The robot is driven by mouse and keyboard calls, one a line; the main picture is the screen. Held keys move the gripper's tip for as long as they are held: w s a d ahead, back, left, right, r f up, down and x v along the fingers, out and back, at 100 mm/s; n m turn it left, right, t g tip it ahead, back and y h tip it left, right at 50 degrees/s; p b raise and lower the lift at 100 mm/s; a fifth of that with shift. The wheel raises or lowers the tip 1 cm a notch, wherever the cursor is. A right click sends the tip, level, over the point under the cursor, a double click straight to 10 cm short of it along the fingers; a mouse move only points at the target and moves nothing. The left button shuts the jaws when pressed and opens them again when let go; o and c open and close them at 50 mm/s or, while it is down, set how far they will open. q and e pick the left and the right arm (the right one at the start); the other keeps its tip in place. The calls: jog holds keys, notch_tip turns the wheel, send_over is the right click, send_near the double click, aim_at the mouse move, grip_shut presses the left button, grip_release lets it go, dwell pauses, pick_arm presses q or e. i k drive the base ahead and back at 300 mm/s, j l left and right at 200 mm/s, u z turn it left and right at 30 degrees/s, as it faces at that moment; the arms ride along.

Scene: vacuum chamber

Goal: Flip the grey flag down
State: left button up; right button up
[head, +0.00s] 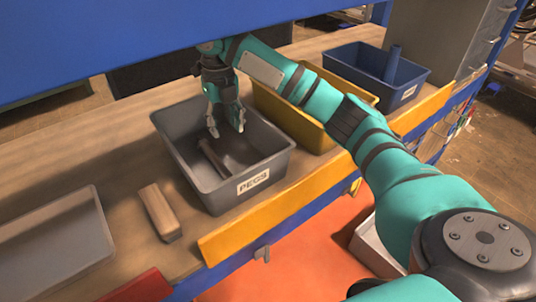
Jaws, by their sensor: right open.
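A small grey tab (262,254), which looks like the grey flag, sticks out from the blue front edge below the yellow strip, in front of the grey bin. Its exact tilt is hard to tell. My right gripper (227,127) points down over the grey bin (214,200) labelled PEGS. Its fingers are apart with nothing between them, well behind and above the grey tab. A brown peg (212,157) lies in the grey bin, below the fingers. My left gripper is not in view.
A yellow bin (318,136) and a blue bin (410,98) with a blue peg (391,64) stand to the right. A small yellow tab (354,187) sits at the front edge. A wooden block (160,212) and a grey tray (95,215) lie to the left.

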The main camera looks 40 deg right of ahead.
aim_at(264, 252)
jog(key=z, duration=1.05)
